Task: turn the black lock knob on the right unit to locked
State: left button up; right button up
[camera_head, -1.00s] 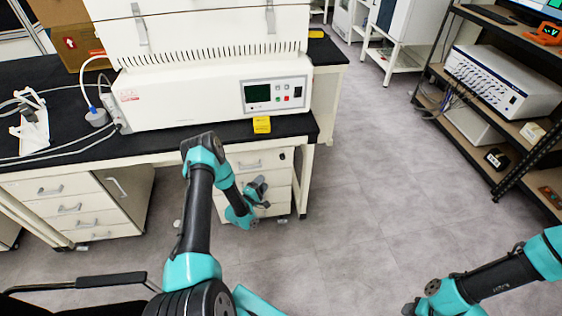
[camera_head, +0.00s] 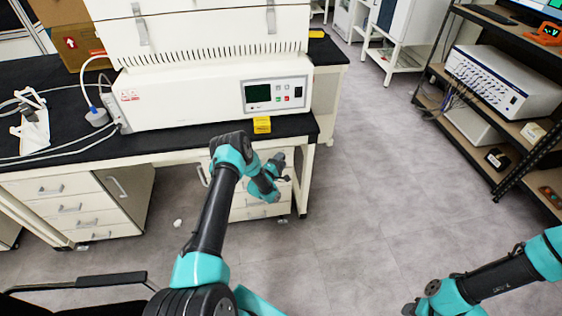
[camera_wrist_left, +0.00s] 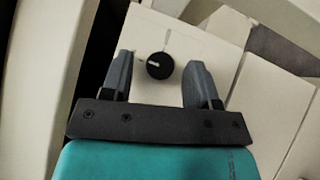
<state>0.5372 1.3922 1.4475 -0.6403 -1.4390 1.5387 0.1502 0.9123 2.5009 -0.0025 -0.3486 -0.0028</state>
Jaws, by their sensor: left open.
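The black lock knob (camera_wrist_left: 160,65) is round with a pale pointer mark facing left, on a white panel in the left wrist view. A thin line is drawn on the panel above it. My left gripper (camera_wrist_left: 161,80) is open, with one grey finger on each side of the knob and visible gaps between. I cannot tell how far the fingertips are from the panel. In the head view, my left gripper (camera_head: 278,167) is in front of the drawers below the bench top. I cannot make out the knob there.
A white machine (camera_head: 190,99) with a small display stands on the black bench top (camera_head: 165,139). A yellow tag (camera_head: 262,125) is at its front edge. White drawers (camera_head: 62,207) are below. Open grey floor (camera_head: 370,220) lies right, and a shelf rack (camera_head: 470,118) beyond it.

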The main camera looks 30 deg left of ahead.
pick_arm(q)
jog(key=shift+w, duration=0.1)
jog(key=shift+c, duration=0.3)
jog(key=c, duration=0.9)
jog(key=shift+r+m+g, duration=0.1)
jog(key=shift+m+g, duration=0.2)
jog(key=shift+o, duration=0.2)
jog(key=shift+r+m+g, duration=0.25)
jog(key=shift+m+g, duration=0.85)
jog(key=shift+m, duration=0.1)
jog(key=m+g+y, duration=0.1)
jog(key=g, duration=0.1)
jog(key=m+g+y, duration=0.1)
jog(key=m+g, duration=0.1)
jog(key=m+g+y, duration=0.1)
jog(key=m+g, duration=0.1)
jog(key=shift+w+d+r, duration=0.2)
jog(key=shift+d+r, duration=0.05)
jog(key=shift+r, duration=0.1)
jog(key=shift+w+d+m+g+y, duration=0.1)
jog(key=shift+m+g+y, duration=0.7)
jog(key=shift+g+y, duration=0.35)
jog(key=shift+r+g+y, duration=0.1)
jog(key=shift+g+y, duration=0.15)
jog(key=shift+g, duration=0.1)
